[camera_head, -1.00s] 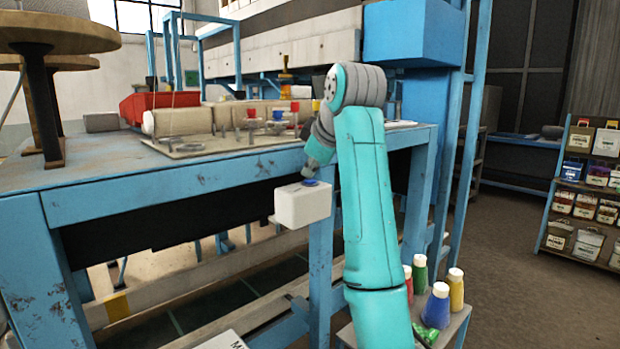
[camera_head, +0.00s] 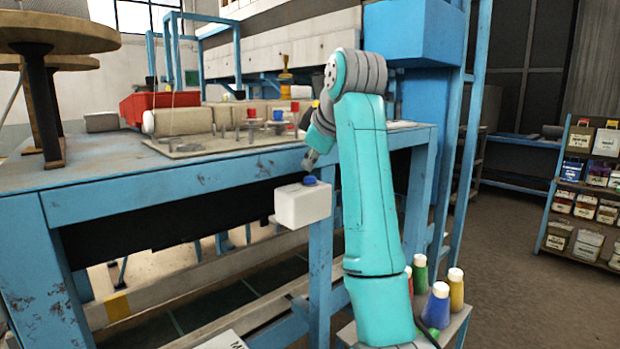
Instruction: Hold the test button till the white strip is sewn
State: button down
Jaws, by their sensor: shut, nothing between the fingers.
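The white box (camera_head: 301,206) is fixed at the front edge of the blue bench and carries a blue button (camera_head: 310,181) on top. The button stands raised. My gripper (camera_head: 309,166) is shut and empty, pointing down just above the button with a small gap. I cannot make out a sewn white strip for certain. A long pale band (camera_head: 285,48) at the back, under the machine, shows block-like seams.
The blue bench (camera_head: 120,195) bears pale rolls (camera_head: 185,121), a plate with small red and blue knobs (camera_head: 230,142), and a red bin (camera_head: 160,103). Coloured bottles (camera_head: 437,305) stand low beside my arm. A shelf of boxes (camera_head: 590,190) is at the right.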

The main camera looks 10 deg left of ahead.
aim_at(311, 178)
jog(key=shift+r, duration=0.1)
jog(key=shift+r, duration=2.45)
jog(key=shift+d, duration=0.1)
